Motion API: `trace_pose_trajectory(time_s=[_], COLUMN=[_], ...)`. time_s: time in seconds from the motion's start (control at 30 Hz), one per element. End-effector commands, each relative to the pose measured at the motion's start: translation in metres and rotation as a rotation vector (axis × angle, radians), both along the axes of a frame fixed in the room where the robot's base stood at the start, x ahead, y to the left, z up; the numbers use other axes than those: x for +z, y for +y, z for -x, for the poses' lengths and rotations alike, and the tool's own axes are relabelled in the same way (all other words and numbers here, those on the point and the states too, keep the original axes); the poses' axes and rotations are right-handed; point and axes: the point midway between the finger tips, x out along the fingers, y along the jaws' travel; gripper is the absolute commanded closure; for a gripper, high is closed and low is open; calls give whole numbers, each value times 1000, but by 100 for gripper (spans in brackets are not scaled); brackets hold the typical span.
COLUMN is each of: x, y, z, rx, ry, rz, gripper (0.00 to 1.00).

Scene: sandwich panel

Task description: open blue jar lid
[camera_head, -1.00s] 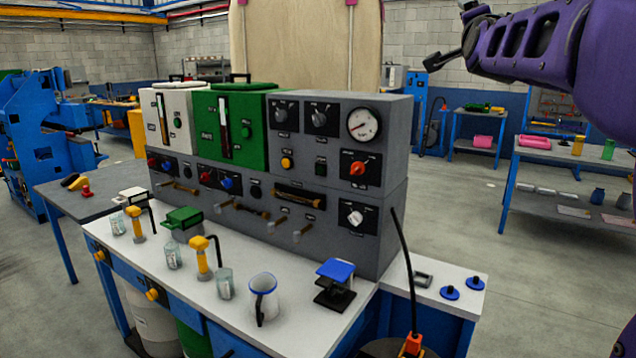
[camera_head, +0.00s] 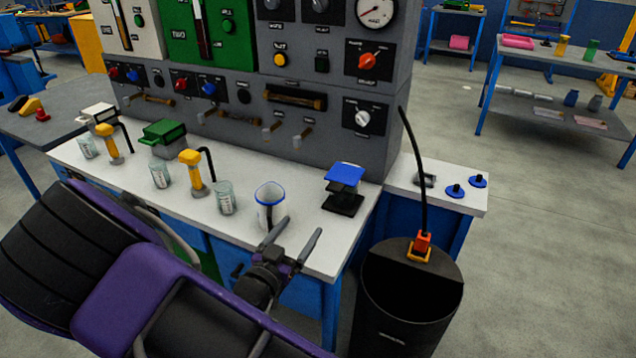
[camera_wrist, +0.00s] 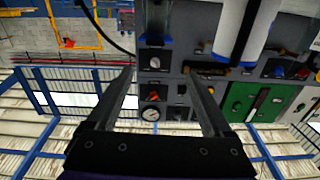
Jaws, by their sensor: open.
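A black stand-like object with a blue flat top (camera_head: 346,173) is on the bench, behind and right of the fingers. A white jug with a blue rim and dark handle (camera_head: 269,196) stands just beyond the left finger; its mouth looks open. It also appears upside down in the wrist view (camera_wrist: 258,38). I cannot tell which blue part is the jar lid.
A grey control panel (camera_head: 330,145) rises behind the bench. Glass jars, yellow pumps and a green-topped container (camera_head: 166,132) stand left. Two blue knobbed discs (camera_head: 455,191) lie on the right side shelf. A black bin (camera_head: 400,310) stands right of my gripper.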

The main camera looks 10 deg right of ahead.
Motion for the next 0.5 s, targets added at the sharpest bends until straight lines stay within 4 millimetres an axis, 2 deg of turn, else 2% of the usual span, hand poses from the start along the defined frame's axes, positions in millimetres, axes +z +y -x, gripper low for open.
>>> trace_pose_trajectory(time_s=[0.07,0.17,0.27,0.5], x=[-6,-8,-7,-8], y=[-6,-11,-19,-47], z=[7,3,-9,-52], rx=[-15,-20,-20,-19], ry=[15,16,14,13], rz=[31,38,37,33], gripper=[15,15,15,15])
